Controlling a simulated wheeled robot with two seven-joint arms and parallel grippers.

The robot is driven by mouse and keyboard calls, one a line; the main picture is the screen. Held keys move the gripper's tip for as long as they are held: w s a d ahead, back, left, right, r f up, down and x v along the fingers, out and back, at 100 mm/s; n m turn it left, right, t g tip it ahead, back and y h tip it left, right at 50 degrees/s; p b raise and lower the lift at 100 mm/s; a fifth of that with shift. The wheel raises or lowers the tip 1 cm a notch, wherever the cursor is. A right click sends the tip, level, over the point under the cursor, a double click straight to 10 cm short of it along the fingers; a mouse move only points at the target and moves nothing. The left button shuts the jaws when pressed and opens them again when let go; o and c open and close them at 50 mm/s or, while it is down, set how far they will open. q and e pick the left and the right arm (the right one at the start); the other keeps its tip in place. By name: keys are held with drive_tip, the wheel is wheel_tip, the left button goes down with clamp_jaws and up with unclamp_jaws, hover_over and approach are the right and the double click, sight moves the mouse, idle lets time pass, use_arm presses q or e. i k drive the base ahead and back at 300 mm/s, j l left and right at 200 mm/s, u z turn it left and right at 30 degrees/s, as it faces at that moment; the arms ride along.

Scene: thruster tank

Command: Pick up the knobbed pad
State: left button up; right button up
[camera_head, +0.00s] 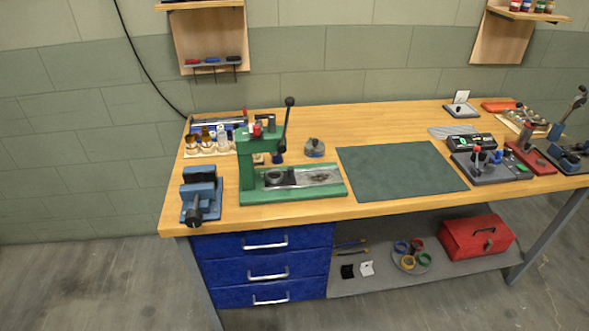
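I cannot tell for certain which thing is the knobbed pad. A flat grey pad (461,111) with a small dark spot and an upright white card lies at the back right of the workbench. A small round grey piece (314,149) with a bluish part stands behind the green press, left of the dark green mat. Both are small and their details are hard to make out. Neither of my grippers is in view.
A green lever press (250,175) and a blue vise (201,192) stand on the bench's left. A dark green mat (400,170) lies bare in the middle. Black fixtures (490,168) crowd the right. Blue drawers (266,265) and a red toolbox (478,238) are below.

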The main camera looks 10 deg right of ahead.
sight(259, 160)
drive_tip(key=i+j+z, duration=0.3)
drive_tip(key=j, duration=0.3)
drive_tip(key=i+j+z, duration=0.1)
drive_tip(key=j+z, duration=0.15)
drive_tip(key=j, duration=0.35)
drive_tip(key=i+j+z, duration=0.1)
drive_tip(key=j+z, duration=0.2)
drive_tip(key=j, duration=0.4)
drive_tip(key=j+z, duration=0.3)
drive_tip(key=j, duration=0.35)
drive_tip(key=i+j, duration=0.05)
